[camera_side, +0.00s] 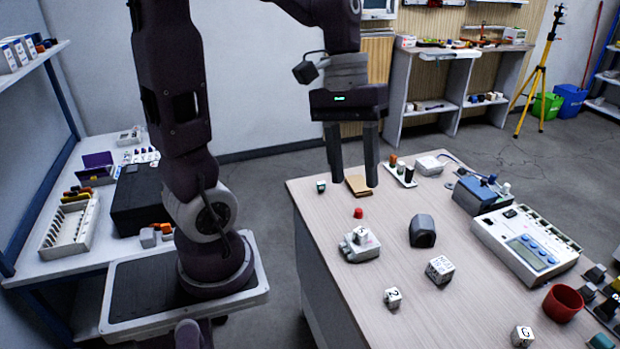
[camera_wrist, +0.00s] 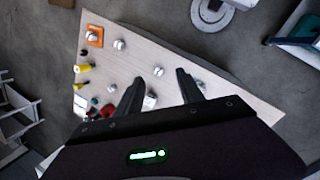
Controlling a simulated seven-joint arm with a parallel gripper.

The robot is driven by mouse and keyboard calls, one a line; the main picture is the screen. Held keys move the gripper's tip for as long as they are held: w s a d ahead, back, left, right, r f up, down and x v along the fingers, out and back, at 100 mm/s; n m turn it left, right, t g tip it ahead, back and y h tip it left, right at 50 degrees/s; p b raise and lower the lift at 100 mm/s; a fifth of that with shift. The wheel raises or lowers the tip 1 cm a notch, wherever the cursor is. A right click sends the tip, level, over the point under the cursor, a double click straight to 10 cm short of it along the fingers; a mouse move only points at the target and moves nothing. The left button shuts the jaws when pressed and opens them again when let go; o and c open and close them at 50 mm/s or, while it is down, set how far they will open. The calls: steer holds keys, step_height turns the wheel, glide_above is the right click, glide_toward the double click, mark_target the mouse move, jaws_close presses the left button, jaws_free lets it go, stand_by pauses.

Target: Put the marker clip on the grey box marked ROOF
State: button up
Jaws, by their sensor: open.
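My gripper (camera_side: 354,183) is open and empty, fingers pointing down, above the table's far left part. It also shows in the wrist view (camera_wrist: 159,76), with nothing between its fingers. A small light grey box with dark lettering (camera_side: 440,270) stands on the table, right of and nearer than the gripper; I cannot read whether it says ROOF. Other small pale blocks carry a "2" (camera_side: 392,298) and a "G" (camera_side: 522,337). A small red piece (camera_side: 358,213) lies below the gripper. I cannot tell which thing is the marker clip.
A pale device (camera_side: 360,246) and a dark rounded block (camera_side: 422,231) stand mid-table. A large instrument with a blue panel (camera_side: 528,240) and a red cup (camera_side: 562,303) are at the right. A brown pad (camera_side: 358,186) lies near the far edge. Bare table shows at the front left.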

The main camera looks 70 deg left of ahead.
steer(key=s+d+r+m+t+y, duration=0.2)
steer(key=s+d+m+t+y, duration=0.1)
steer(key=s+m, duration=0.4)
steer(key=shift+s+d+r+t, duration=0.35)
steer(key=shift+s+d+t, duration=0.25)
steer(key=shift+s+t, duration=0.55)
